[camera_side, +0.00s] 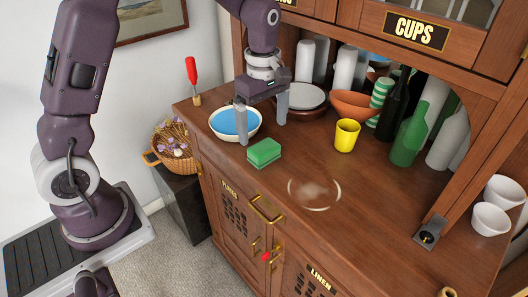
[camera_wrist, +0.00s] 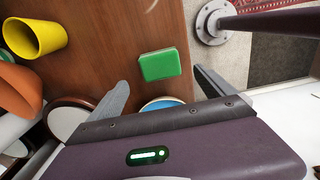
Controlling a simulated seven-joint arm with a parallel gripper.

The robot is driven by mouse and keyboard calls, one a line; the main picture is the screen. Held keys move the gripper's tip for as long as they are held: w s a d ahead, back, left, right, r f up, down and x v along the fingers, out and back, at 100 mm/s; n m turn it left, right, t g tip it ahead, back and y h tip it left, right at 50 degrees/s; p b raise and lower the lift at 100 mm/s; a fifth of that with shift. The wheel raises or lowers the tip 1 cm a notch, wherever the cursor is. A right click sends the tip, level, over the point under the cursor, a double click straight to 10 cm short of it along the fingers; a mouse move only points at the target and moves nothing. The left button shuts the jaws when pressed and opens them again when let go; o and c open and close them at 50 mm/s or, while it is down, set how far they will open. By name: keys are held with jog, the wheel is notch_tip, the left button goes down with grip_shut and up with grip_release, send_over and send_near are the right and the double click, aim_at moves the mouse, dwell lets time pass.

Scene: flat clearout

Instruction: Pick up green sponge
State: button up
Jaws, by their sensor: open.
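The green sponge (camera_side: 264,152) is a small block with a paler underside, lying on the wooden cabinet top near its front edge. In the wrist view the sponge (camera_wrist: 159,65) shows ahead of the gap between the fingers, apart from both. My gripper (camera_side: 262,130) is open and empty, above and behind the sponge, with its fingers pointing down. One finger is in front of the blue-filled bowl (camera_side: 228,122) and the other is near a stacked plate (camera_side: 305,98). In the wrist view the fingers (camera_wrist: 160,90) are spread wide.
A yellow cup (camera_side: 346,135), an orange bowl (camera_side: 353,105) and green bottles (camera_side: 409,138) stand to the right. A red-handled tool (camera_side: 192,75) stands upright at the left corner. A pale ring mark (camera_side: 314,193) lies on clear wood right of the sponge.

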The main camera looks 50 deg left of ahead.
aim_at(264, 146)
jog(key=f, duration=0.7)
jog(key=shift+d+f, duration=0.1)
jog(key=shift+d, duration=0.1)
jog(key=c, duration=1.5)
